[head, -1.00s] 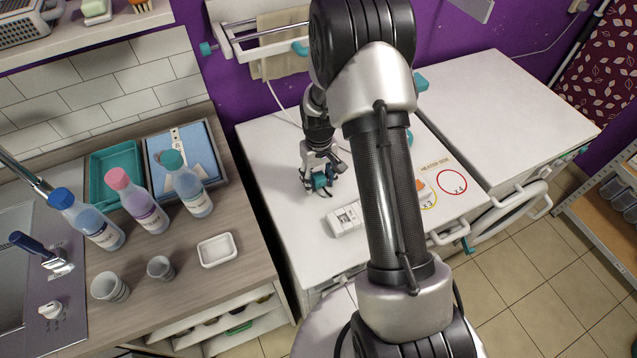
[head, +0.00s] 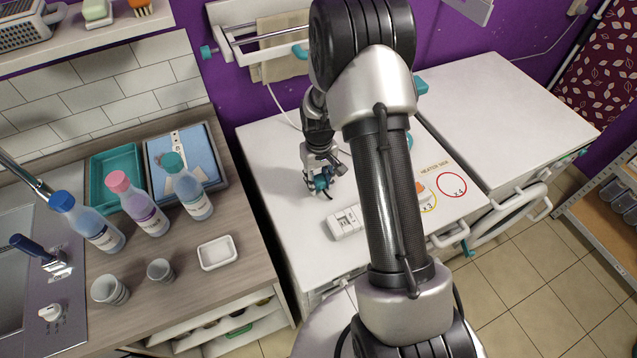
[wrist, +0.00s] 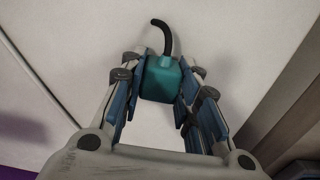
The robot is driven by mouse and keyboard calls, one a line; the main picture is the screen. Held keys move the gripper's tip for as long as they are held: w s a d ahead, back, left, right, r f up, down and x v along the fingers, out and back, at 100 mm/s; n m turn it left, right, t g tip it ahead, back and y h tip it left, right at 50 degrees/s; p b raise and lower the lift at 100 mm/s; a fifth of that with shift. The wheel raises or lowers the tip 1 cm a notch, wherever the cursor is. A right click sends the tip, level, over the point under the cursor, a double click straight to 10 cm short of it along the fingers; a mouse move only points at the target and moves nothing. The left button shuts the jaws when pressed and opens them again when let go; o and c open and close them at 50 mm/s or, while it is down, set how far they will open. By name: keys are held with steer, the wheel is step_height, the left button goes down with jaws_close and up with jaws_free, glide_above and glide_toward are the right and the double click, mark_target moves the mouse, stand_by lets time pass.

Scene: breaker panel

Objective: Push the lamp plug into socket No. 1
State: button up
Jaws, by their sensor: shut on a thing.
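My gripper (head: 320,184) is shut on a teal plug (wrist: 161,80) with a short curved black cord, seen between the fingers in the wrist view. The plug also shows, small and partly covered by the fingers, in the head view (head: 321,183). A white socket block (head: 344,222) lies on the white worktop, toward the front and right of my gripper. The plug is apart from the block. The numbers on the sockets are too small to read, and the plug's pins are hidden.
The white worktop (head: 270,160) is clear around my gripper. My arm covers part of the worktop. An orange-and-white item (head: 424,190) and printed circles lie right of it. Bottles, cups and a white dish (head: 217,252) stand on the left counter.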

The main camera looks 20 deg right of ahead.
mark_target(319, 179)
steer(key=shift+r+p, duration=1.25)
steer(key=shift+r, duration=0.7)
